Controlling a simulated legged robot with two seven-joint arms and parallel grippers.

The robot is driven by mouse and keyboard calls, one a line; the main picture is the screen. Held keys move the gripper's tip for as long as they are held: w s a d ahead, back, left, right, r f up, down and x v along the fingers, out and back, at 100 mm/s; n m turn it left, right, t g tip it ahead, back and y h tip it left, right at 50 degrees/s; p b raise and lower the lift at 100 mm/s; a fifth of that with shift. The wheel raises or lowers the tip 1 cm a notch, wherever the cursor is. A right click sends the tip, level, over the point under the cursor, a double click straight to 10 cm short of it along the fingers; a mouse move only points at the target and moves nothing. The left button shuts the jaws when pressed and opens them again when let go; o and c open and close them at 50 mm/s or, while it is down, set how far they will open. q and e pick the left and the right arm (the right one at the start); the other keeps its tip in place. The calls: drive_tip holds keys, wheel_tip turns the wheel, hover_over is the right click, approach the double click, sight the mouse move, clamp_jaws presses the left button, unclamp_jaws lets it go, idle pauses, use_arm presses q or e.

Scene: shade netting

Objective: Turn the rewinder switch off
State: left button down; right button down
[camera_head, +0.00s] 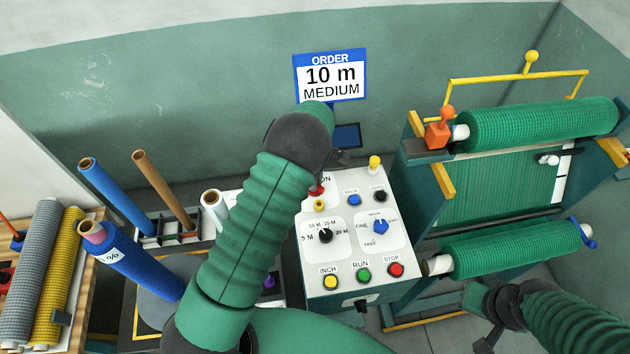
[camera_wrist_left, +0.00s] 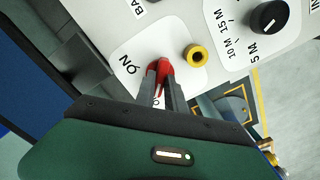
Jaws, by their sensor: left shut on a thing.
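The rewinder switch is a red lever (camera_wrist_left: 157,76) on a white plate marked ON, on the control panel (camera_head: 343,285). In the left wrist view my left gripper (camera_wrist_left: 161,92) has its two dark fingers closed around the lever. The fingers partly cover a second label below it, so I cannot read it fully. In the head view only a bit of the red switch (camera_head: 316,188) shows beside my left forearm, and the fingers are mostly hidden. My right gripper (camera_head: 487,341) is low at the right, cut by the frame edge, away from the panel; its fingers are unclear.
A yellow knob (camera_wrist_left: 196,55) sits close beside the switch. A black length dial (camera_head: 325,236), blue dial (camera_head: 381,227) and INCH, RUN and STOP buttons are lower on the panel. Green net rolls (camera_head: 540,125) stand right; tubes (camera_head: 115,190) and rolls stand left.

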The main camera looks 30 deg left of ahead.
use_arm(q)
drive_tip(key=c, duration=1.4)
unclamp_jaws()
drive_tip(key=shift+w, duration=0.1)
wheel_tip(320, 180, up, 17)
drive_tip(key=b, duration=0.4)
drive_tip(key=shift+f, duration=0.15)
